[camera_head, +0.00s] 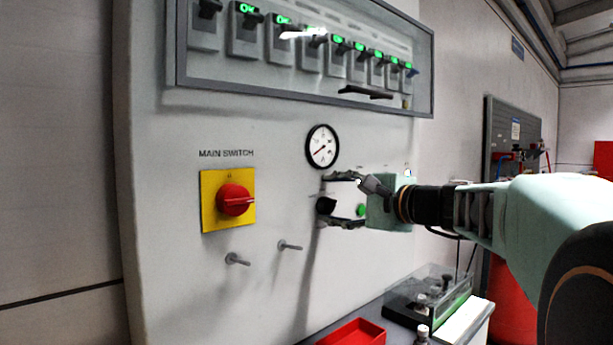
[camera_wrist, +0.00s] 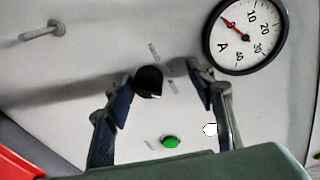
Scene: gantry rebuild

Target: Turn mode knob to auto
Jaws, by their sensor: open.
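The black mode knob (camera_head: 325,205) is on the grey panel, below the round gauge; in the wrist view it is a round black knob (camera_wrist: 149,82) with a pale pointer mark. The small labels beside it are too blurred to read. My gripper (camera_head: 326,199) is open in front of the panel, its fingers above and below the knob. In the wrist view the fingertips (camera_wrist: 158,72) lie on either side of the knob, the left one close to it and the right one with a clear gap. I cannot tell whether the left finger touches it.
A green button (camera_wrist: 171,142) and a white button (camera_wrist: 210,129) sit beside the knob. The gauge (camera_head: 322,146) is just above. The red main switch (camera_head: 235,200) and two pegs (camera_head: 288,246) are to the left. A breaker box (camera_head: 300,88) is above; a red tray (camera_head: 355,333) is below.

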